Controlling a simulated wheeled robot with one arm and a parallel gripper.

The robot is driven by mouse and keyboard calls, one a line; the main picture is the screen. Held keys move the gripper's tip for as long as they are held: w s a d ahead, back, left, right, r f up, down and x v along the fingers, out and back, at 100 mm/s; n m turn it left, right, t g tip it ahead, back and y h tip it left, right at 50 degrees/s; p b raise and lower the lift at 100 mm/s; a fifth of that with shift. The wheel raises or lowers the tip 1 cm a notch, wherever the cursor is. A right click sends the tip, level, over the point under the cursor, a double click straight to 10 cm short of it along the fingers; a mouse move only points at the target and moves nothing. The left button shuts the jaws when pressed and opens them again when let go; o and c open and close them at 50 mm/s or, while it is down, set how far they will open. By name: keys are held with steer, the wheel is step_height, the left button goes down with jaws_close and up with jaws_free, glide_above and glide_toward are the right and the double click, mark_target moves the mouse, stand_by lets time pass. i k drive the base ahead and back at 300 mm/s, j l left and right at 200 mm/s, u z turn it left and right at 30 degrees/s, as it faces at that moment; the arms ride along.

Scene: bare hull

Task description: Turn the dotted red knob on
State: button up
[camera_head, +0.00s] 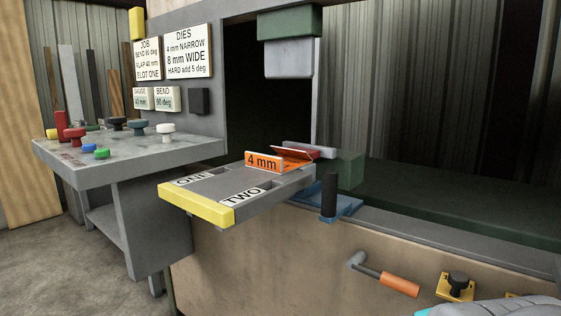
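A red knob (74,134) stands on the grey slanted control table (165,152) at the left. An upright red post (61,121) rises just behind and to the left of it. I cannot make out dots on either red part at this size, nor which way the knob is turned. My gripper's fingers do not show. A pale rounded shape with teal at the bottom right edge may be part of my arm, far from the knob.
Black knobs (119,123), a white knob (165,131), a green knob (102,153) and a blue knob (89,148) share the table. A yellow-edged shelf (205,213) juts out to its right, carrying an orange "4 mm" piece (265,162). Floor shows at lower left.

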mark_target(75, 134)
steer(key=j+u, duration=0.2)
steer(key=u, duration=0.2)
steer(key=j+u, duration=0.25)
steer(key=u, duration=0.15)
steer(key=j+u, duration=0.2)
steer(key=u, duration=0.25)
steer(key=i+u, duration=0.7)
steer(key=i+l+u, duration=0.2)
steer(key=u, duration=0.15)
steer(key=i+j+u, duration=0.1)
steer(key=k+z, duration=0.2)
steer(key=i, duration=0.05)
